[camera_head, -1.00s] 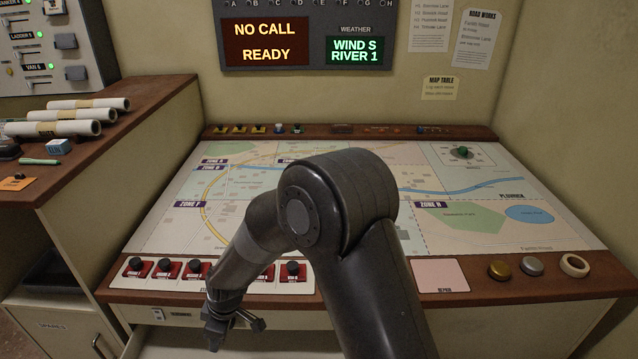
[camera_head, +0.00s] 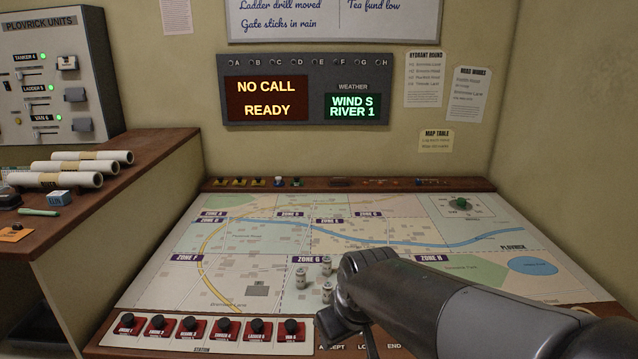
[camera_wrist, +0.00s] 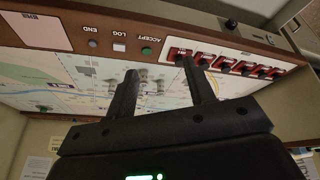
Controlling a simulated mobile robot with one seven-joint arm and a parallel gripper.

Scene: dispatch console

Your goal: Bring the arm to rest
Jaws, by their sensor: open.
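My arm (camera_head: 440,305) comes in from the lower right of the head view and lies over the front right part of the map table (camera_head: 240,285). My gripper (camera_wrist: 161,70) shows in the wrist view with its two dark fingers apart and nothing between them. In the head view its dark body hangs low over the front edge, near the ACCEPT label, and its fingertips cannot be made out there. Part of the front rail and the map's right front are hidden behind the arm.
Three small pale cylinders (camera_head: 301,282) stand on the map just left of my arm. A row of red unit blocks with black knobs (camera_head: 190,327) lines the front left. Rolled papers (camera_head: 75,167) lie on the left counter.

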